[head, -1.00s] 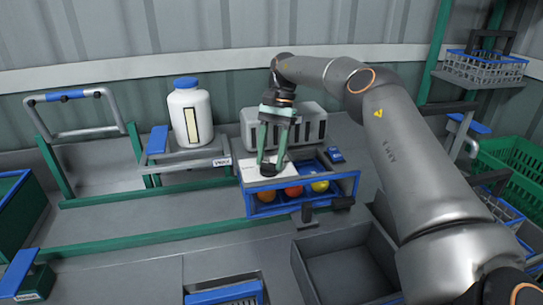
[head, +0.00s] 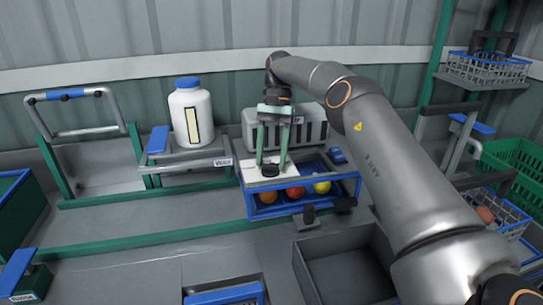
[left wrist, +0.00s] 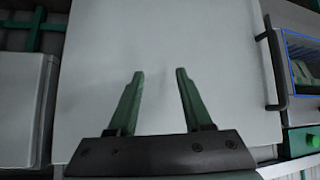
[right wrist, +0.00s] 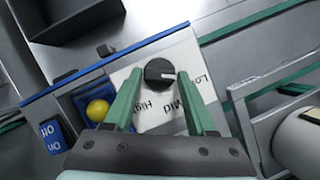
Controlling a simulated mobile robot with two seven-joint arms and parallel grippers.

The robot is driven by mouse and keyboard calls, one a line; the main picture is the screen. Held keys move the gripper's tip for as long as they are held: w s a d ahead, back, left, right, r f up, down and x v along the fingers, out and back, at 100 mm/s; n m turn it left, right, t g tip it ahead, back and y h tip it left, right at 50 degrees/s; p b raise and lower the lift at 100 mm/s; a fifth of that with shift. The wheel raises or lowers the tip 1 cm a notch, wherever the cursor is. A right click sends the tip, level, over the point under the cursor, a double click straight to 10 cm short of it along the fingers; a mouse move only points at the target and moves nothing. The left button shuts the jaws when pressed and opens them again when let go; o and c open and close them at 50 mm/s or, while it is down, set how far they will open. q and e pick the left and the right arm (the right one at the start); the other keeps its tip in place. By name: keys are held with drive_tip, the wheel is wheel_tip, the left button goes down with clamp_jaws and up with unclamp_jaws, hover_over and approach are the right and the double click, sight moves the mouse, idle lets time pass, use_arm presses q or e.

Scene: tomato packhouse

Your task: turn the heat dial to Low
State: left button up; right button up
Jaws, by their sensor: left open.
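The heat dial is a round black knob (right wrist: 159,73) with a white pointer mark, on a white plate (right wrist: 146,120) marked High, Mid and Lo. In the right wrist view its mark points right, roughly toward the partly hidden Lo label. The dial (head: 270,171) also shows in the head view, below my right gripper (head: 271,162). The right gripper (right wrist: 160,72) is open, its fingertips on either side of the dial with slight gaps. My left gripper (left wrist: 160,72) is open and empty in front of a plain pale panel (left wrist: 225,60) with a dark handle.
A grey slotted unit (head: 312,125) stands behind, and a white blue-capped jar (head: 191,110) is to the left. A grey bin (head: 345,265) is in front.

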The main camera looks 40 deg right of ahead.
sight(272, 165)
drive_tip(key=o, duration=0.3)
drive_tip(key=shift+r, duration=0.2)
wheel_tip(272, 165, up, 2)
drive_tip(key=shift+r+p, duration=0.25)
drive_tip(key=shift+p, duration=0.3)
drive_tip(key=shift+s+a+r+b, duration=0.3)
drive_tip(key=shift+r+b, duration=0.15)
drive_tip(key=shift+s+a+r+b, duration=0.25)
drive_tip(key=shift+s+r+b, duration=0.05)
drive_tip(key=shift+r+b, duration=0.15)
use_arm(q)
drive_tip(key=d+f+b, duration=0.1)
drive_tip(key=w+d+b, duration=0.1)
drive_tip(key=shift+f+h+b, duration=0.3)
drive_tip(key=shift+f+b, duration=0.05)
use_arm(e)
drive_tip(key=s+a+r, duration=0.2)
drive_tip(key=s, duration=0.1)
drive_tip(key=s+a+r, duration=0.6)
drive_tip(key=shift+s+r, duration=0.15)
drive_tip(key=shift+s, duration=0.05)
use_arm(q)
drive_tip(key=shift+a+f, duration=0.1)
drive_tip(key=shift+a, duration=0.1)
